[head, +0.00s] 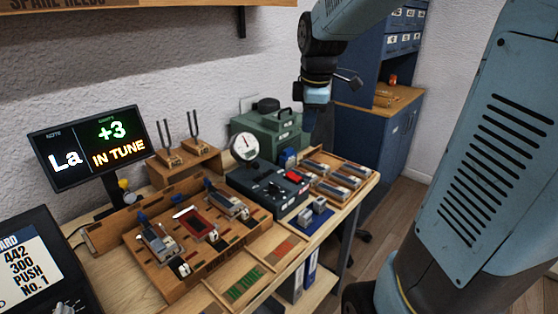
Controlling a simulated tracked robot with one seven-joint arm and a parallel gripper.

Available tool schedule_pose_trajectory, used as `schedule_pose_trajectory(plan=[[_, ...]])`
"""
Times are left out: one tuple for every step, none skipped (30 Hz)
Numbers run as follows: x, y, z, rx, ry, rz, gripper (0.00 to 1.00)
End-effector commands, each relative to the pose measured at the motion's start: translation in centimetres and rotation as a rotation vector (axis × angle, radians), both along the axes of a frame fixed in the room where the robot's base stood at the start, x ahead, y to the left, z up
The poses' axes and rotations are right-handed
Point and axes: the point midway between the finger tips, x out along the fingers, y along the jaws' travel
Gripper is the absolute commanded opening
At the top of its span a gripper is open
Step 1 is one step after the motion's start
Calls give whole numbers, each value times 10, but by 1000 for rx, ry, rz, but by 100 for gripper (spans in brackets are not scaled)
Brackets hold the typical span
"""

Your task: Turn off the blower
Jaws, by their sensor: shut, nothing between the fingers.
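A green box with a top handle (270,131) stands at the back of the bench against the wall; it looks like the blower. In front of it is a dark control box (262,187) with a round white dial gauge (245,147), small knobs and a red switch (293,177). The switch's position is too small to tell. My gripper (321,130) points down, shut and empty, above the back right of the bench. It is above and to the right of the control box and right of the green box, apparently touching neither.
A wooden tray with metal reed parts (340,178) lies right of the control box. A wooden jig (190,235) and tuning forks (194,125) are left. A display (88,147) reads "La +3 IN TUNE". A blue cabinet (375,130) stands behind right.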

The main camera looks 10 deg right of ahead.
Motion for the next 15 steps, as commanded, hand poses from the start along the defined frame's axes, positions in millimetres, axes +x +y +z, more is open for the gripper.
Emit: schedule_pose_trajectory(plan=[[13, -2, -6, -11, 18, 69, 0], [19, -1, -9, -18, 27, 118, 0], [28, -1, -14, -27, 38, 185, 0], [35, -2, -17, -33, 46, 233, 0], [41, -3, -21, -39, 54, 282, 0], [50, -4, -26, -46, 63, 346, 0], [56, -5, -30, -49, 69, 392, 0], [62, -5, -33, -53, 76, 439, 0], [70, -6, -38, -57, 81, 496, 0], [75, -7, -42, -58, 87, 535, 0], [79, -8, -45, -62, 91, 573, 0], [85, -9, -49, -64, 94, 619, 0], [89, -9, -51, -64, 97, 650, 0], [92, -9, -54, -65, 100, 679, 0], [96, -10, -57, -67, 102, 711, 0]])
